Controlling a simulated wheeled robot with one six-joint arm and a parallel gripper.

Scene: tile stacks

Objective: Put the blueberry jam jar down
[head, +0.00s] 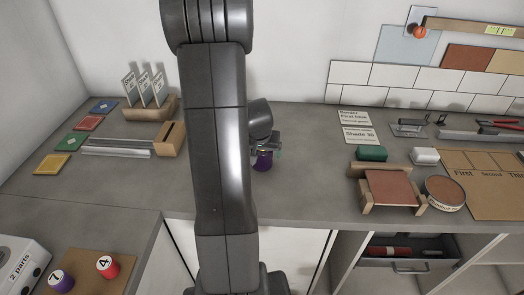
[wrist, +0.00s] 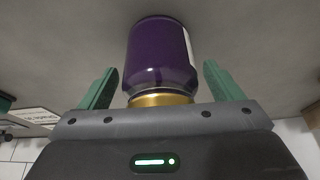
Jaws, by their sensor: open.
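The blueberry jam jar (wrist: 158,55) is dark purple with a gold lid and a pale label edge. In the wrist view it lies between the two green fingers of my gripper (wrist: 160,88), with a gap on each side. My gripper is open around it. In the head view the jar (head: 263,161) stands on the grey counter, just right of my arm, below my gripper (head: 266,147). My arm hides part of the counter to the left of the jar.
A wooden card holder (head: 150,108) and coloured tiles stand at the left. A red-topped wooden stand (head: 390,188), a round tin (head: 444,193) and a green block (head: 372,153) are at the right. The counter between jar and stand is clear.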

